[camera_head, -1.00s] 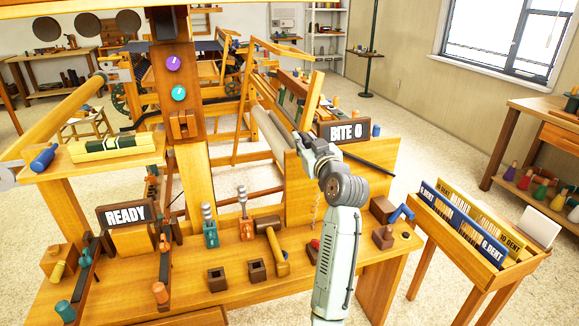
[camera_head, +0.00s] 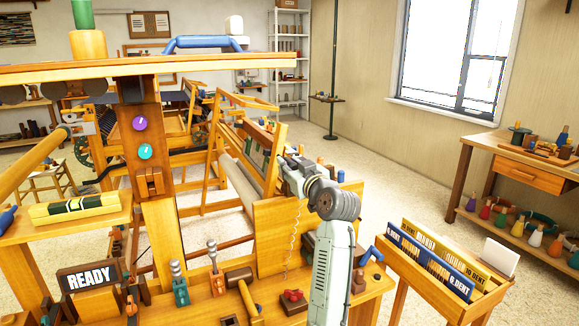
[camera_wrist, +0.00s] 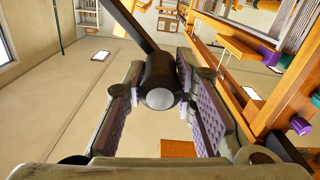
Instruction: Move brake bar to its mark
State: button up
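The brake bar, a dark bar with a pale round end face (camera_wrist: 159,98), runs up and left out of the wrist view. My gripper (camera_wrist: 160,82) has its purple ridged pads on both sides of the bar's round end and appears closed on it. In the head view my gripper (camera_head: 290,165) is small, raised in front of the loom's cloth beam and above the wooden panel. I cannot make out the bar in that view. I cannot pick out its mark.
A READY sign (camera_head: 88,276), a mallet (camera_head: 243,290) and a red-topped block (camera_head: 292,297) are on the bench. A rack of reeds (camera_head: 430,260) stands to the right. A wooden beam (camera_head: 150,65) crosses overhead, with a blue handle (camera_head: 205,43) on top.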

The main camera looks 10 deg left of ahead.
jog(key=o, duration=0.5)
jog(key=shift+f, duration=0.1)
jog(key=shift+c, duration=0.2)
jog(key=shift+d, duration=0.1)
jog(key=v, duration=1.2)
